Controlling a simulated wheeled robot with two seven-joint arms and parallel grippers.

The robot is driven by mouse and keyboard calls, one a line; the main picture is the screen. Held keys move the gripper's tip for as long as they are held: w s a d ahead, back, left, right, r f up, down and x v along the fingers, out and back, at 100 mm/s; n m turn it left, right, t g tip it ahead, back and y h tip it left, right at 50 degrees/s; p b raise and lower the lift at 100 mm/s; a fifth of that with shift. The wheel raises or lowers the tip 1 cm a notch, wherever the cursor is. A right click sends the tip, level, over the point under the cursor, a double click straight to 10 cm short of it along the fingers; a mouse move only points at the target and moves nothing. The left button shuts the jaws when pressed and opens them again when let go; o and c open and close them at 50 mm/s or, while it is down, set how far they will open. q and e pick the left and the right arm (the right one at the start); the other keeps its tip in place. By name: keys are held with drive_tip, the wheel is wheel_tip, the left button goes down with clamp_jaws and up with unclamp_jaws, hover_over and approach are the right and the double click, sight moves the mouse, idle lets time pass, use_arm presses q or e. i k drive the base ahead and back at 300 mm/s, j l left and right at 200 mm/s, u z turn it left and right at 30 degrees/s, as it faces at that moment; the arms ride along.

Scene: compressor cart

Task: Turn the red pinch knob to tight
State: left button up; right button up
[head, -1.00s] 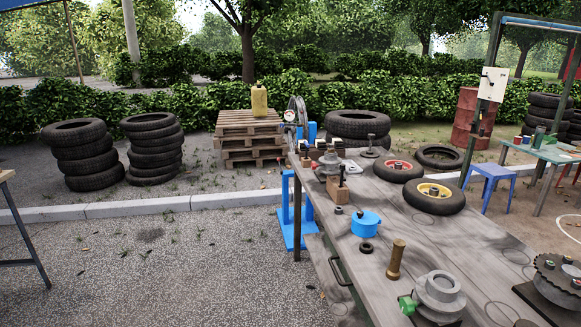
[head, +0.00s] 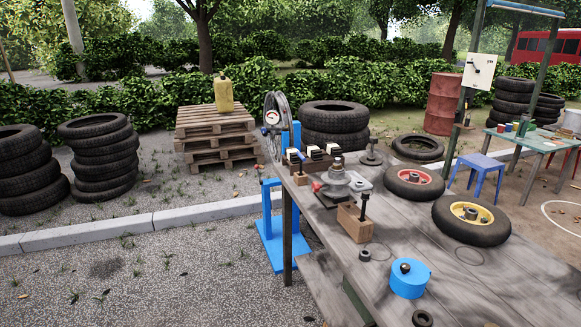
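A small red part (head: 316,187), which may be the red pinch knob, shows at the left side of a grey round fixture (head: 337,180) near the far left corner of the workbench. It is too small to tell its shape or how far it is turned. Neither of my grippers is in the head view.
The grey workbench (head: 400,225) runs from the lower right toward the centre. On it are a wooden block (head: 354,222), a blue pot (head: 410,278), and wheels with red (head: 413,182) and yellow (head: 471,219) hubs. A blue stand (head: 268,225) is beside its far end. Pavement at left is open.

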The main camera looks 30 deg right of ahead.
sight(315, 186)
drive_tip(key=i+j, duration=0.1)
drive_tip(key=i, duration=2.55)
drive_tip(key=l+z, duration=0.05)
drive_tip(key=l, duration=0.05)
